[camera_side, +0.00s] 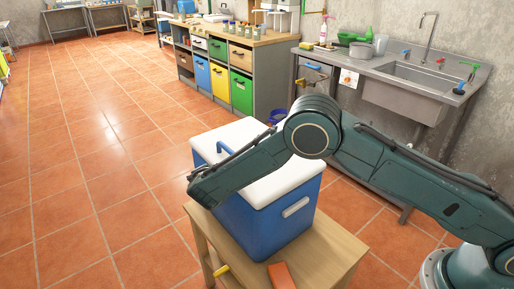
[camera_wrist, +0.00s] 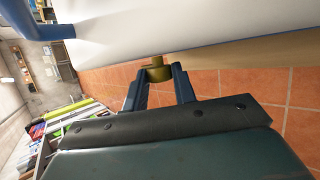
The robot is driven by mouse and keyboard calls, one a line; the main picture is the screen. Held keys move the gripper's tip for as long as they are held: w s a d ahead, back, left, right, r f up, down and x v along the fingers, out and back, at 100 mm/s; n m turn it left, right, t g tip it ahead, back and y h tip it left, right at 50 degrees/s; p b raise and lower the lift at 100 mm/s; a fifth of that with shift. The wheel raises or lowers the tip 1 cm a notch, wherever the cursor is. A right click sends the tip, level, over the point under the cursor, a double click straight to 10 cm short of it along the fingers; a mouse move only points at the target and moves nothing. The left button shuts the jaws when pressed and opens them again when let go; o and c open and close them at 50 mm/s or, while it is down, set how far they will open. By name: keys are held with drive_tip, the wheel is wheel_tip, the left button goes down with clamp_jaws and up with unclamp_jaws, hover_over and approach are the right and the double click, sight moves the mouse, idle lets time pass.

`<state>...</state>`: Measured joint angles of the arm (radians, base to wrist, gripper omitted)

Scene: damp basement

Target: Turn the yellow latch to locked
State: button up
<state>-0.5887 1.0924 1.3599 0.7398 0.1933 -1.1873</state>
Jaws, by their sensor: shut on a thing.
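A blue cooler box (camera_side: 262,222) with a white lid (camera_side: 285,180) stands on a small wooden table; its lid and blue handle fill the top of the wrist view (camera_wrist: 160,30). The yellow latch (camera_wrist: 157,74) shows olive in the wrist view, below the lid's edge. My gripper (camera_wrist: 160,82) is shut on the latch, one blue finger on each side. How far the latch is turned I cannot tell. In the side view my arm's end hangs beside the cooler's left side, and the fingers and latch are hidden there.
The wooden table (camera_side: 335,250) carries an orange-red block (camera_side: 281,275) in front of the cooler. A small yellow piece (camera_side: 221,270) shows at the table's near left. A steel sink bench (camera_side: 400,80) and a cabinet with coloured drawers (camera_side: 241,92) stand behind. Tiled floor at left is free.

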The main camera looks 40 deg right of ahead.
drive_tip(key=o, duration=1)
drive_tip(key=shift+s+r, duration=0.1)
drive_tip(key=v, duration=1.3)
drive_tip(key=shift+s+a+r, duration=0.15)
drive_tip(key=shift+s, duration=0.05)
